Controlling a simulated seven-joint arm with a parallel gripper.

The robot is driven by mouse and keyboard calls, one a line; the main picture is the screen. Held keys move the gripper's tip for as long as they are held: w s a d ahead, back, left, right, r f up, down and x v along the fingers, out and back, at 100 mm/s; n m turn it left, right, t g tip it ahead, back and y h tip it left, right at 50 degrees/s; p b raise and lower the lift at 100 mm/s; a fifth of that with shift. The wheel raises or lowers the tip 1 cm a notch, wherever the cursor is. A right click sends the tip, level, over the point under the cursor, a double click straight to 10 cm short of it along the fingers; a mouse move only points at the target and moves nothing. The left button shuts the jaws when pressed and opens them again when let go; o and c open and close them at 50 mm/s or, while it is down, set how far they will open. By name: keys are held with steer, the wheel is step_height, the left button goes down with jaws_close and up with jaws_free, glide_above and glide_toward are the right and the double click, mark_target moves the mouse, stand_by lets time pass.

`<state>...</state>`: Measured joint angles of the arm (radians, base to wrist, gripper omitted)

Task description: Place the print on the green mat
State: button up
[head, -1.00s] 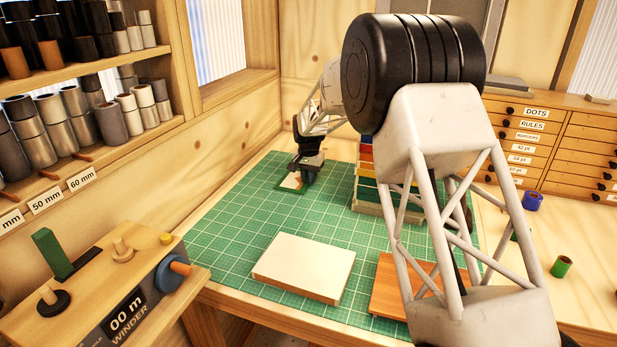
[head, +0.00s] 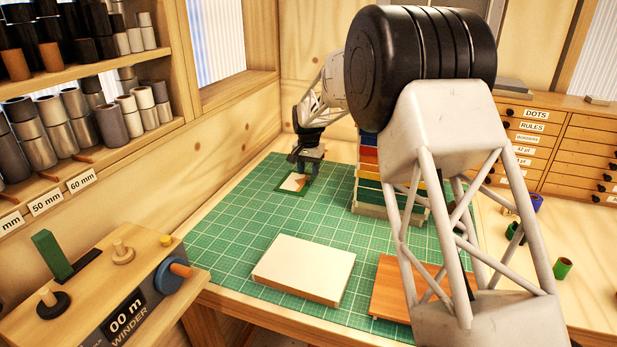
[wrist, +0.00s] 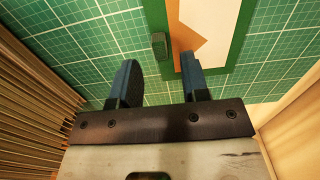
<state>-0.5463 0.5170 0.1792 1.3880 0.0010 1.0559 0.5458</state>
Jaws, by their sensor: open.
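The print (head: 293,182), a small white and orange-brown sheet, lies flat on the dark green mat (head: 290,191) at the far left of the cutting mat. In the wrist view the print (wrist: 205,28) shows inside the border of the green mat (wrist: 236,48); its far part is cut off by the picture edge. A small dark green block (wrist: 159,46) sits at the left border of the mat. My gripper (head: 305,162) is just above the mat. Its blue fingers (wrist: 159,80) are apart with nothing between them; the right fingertip overlaps the print's near end in view.
A stack of coloured trays (head: 367,170) stands close right of my gripper. A white slab (head: 304,268) and an orange-brown board (head: 390,290) lie nearer. The wooden wall is close on the left. The cutting mat (head: 235,225) is clear left of the slab.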

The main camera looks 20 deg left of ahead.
step_height(320, 180, up, 9)
steer(key=shift+f, duration=0.2)
stand_by(0.5)
stand_by(0.4)
